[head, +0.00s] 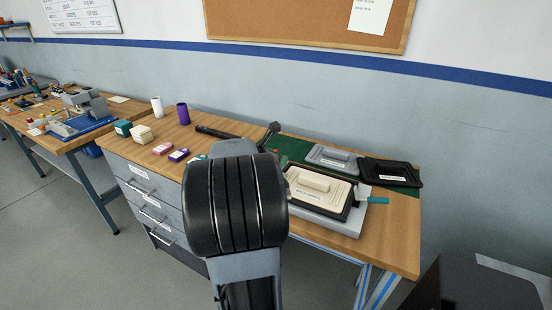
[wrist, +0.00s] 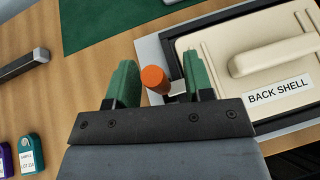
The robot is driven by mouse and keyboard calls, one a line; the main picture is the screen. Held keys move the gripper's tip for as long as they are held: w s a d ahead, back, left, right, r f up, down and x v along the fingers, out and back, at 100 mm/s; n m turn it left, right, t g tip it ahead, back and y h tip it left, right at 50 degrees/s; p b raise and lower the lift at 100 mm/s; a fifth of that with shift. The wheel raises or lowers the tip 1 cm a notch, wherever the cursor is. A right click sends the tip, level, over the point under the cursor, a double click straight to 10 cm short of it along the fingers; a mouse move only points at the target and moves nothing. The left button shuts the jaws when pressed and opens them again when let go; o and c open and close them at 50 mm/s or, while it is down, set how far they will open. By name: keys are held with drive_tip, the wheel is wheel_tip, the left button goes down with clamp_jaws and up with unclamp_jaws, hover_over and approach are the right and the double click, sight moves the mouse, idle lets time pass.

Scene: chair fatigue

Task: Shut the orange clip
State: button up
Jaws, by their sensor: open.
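The orange clip (wrist: 155,79) shows in the wrist view as a rounded orange knob, with a small metal piece beside it at the left edge of the back shell fixture. My gripper (wrist: 161,84) is open, its two green fingers on either side of the orange knob; the right finger is close to the metal piece. I cannot tell whether the fingers touch the clip. The cream back shell (wrist: 250,55) lies in its dark-rimmed fixture to the right, and also shows in the head view (head: 320,197). In the head view my arm hides the gripper and the clip.
A grey tray (head: 332,157) and a black tray (head: 390,172) sit behind the fixture on a green mat (head: 290,146). A teal-handled tool (head: 377,201) lies at its right. Small boxes and a purple cup (head: 183,113) stand on the bench's left. A dark bar (wrist: 24,65) lies left of my gripper.

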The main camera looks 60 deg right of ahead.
drive_tip(key=p+v, duration=0.1)
drive_tip(key=v, duration=1.3)
drive_tip(key=shift+d, duration=0.1)
